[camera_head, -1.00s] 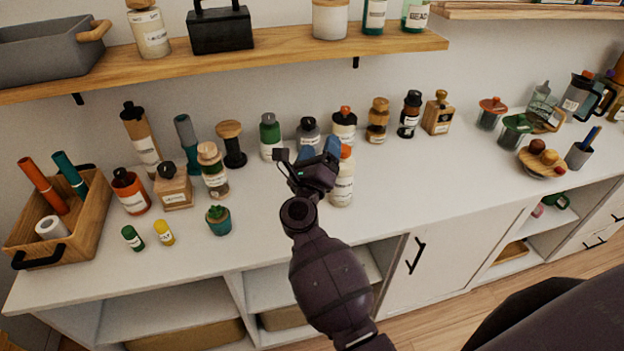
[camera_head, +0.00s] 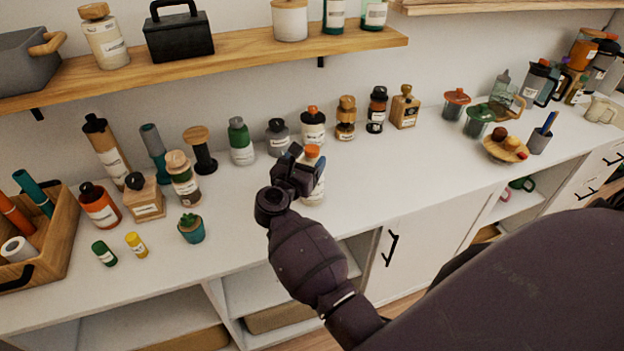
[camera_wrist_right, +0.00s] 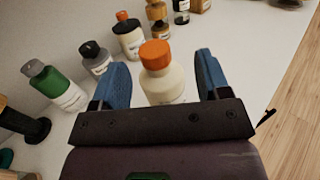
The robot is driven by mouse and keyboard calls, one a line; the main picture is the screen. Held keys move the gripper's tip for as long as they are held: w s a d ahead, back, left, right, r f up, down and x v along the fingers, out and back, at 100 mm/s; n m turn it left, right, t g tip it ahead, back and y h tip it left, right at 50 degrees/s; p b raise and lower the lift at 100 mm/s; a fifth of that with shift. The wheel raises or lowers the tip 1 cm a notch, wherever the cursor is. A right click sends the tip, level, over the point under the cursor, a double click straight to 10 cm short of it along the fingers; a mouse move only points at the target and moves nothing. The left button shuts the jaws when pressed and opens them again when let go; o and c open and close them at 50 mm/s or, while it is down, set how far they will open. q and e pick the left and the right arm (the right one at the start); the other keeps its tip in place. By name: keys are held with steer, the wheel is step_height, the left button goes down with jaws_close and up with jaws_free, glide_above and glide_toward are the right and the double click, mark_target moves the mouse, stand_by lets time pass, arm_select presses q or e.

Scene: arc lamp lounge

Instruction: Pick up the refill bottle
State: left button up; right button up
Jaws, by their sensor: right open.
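A white bottle with an orange cap (camera_head: 317,191), which I take to be the refill bottle, stands upright on the white counter, partly hidden behind my right gripper (camera_head: 301,160). In the right wrist view, the bottle (camera_wrist_right: 163,84) shows between the two spread blue fingers of my right gripper (camera_wrist_right: 162,75), with gaps on both sides. The gripper is open, and its palm hides the bottle's lower part. My left gripper is not in view.
A white bottle with a dark band and orange cap (camera_head: 312,127), a grey bottle (camera_head: 277,139) and a green bottle (camera_head: 241,144) stand behind. A small potted plant (camera_head: 192,231) stands to the left. The counter (camera_head: 375,175) is clear to the right.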

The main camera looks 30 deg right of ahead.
mark_target(312, 148)
steer(key=x, duration=0.2)
steer(key=p+x, duration=0.1)
steer(key=x, duration=0.1)
steer(key=shift+w+a+r, duration=0.15)
steer(key=shift+w, duration=0.2)
steer(key=shift+w+d, duration=0.25)
steer(key=shift+d, duration=0.2)
steer(key=shift+c, duration=0.3)
jaws_close()
